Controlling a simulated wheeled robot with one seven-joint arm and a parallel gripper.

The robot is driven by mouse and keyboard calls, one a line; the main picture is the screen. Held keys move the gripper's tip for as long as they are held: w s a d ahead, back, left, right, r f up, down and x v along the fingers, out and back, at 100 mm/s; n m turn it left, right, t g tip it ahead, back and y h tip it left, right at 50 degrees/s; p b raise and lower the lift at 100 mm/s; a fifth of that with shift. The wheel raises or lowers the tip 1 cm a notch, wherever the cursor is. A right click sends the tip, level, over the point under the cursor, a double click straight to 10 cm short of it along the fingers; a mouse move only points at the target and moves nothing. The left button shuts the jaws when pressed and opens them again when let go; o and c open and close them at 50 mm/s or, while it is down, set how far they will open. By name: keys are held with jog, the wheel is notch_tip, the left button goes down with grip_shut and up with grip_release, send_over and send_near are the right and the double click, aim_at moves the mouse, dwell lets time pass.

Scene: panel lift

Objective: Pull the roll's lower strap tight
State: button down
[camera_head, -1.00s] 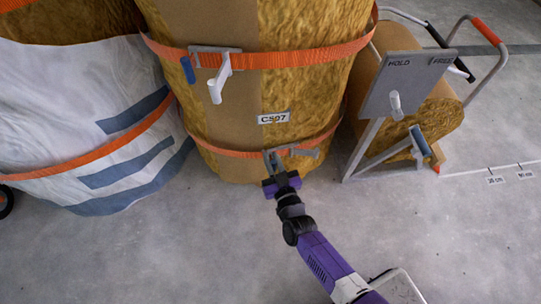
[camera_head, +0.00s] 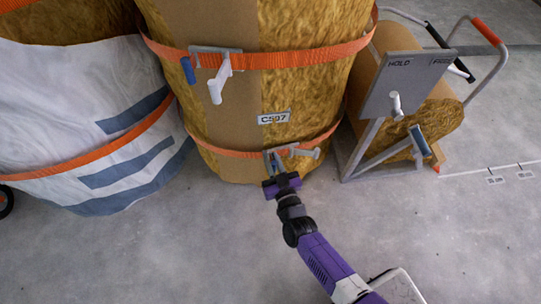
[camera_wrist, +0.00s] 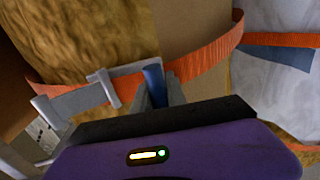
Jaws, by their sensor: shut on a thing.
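The large yellow-brown insulation roll (camera_head: 300,105), with a brown cardboard band, stands upright on the floor. Its orange lower strap (camera_head: 225,153) runs around its base and also shows in the wrist view (camera_wrist: 212,65). A grey buckle (camera_wrist: 122,82) with a light grey crank-like handle (camera_wrist: 62,104) sits on this strap. My gripper (camera_head: 275,162) is at the buckle, low on the front of the roll. In the wrist view its jaws (camera_wrist: 154,92) are shut on a blue tab (camera_wrist: 153,76) beside the buckle. The jaws partly hide the tab.
An upper orange strap (camera_head: 300,59) has its own buckle with a white handle (camera_head: 216,88) and a blue tab (camera_head: 188,70). A white wrapped bundle (camera_head: 90,110) stands left. A grey stand with a panel (camera_head: 400,85) stands close on the right. The floor in front is clear.

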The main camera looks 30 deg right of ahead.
jog(key=s+a+p, duration=0.1)
jog(key=s+p, duration=0.1)
jog(key=s, duration=0.9)
jog(key=shift+a, duration=0.25)
jog(key=c, duration=1.6)
grip_release()
jog(key=shift+s, duration=0.1)
jog(key=shift+s+a+p, duration=0.25)
jog(key=shift+s+p, duration=0.2)
jog(key=shift+s, duration=1.45)
jog(key=shift+s+a+p, duration=0.2)
jog(key=shift+s+p, duration=0.2)
jog(key=shift+s, duration=1.5)
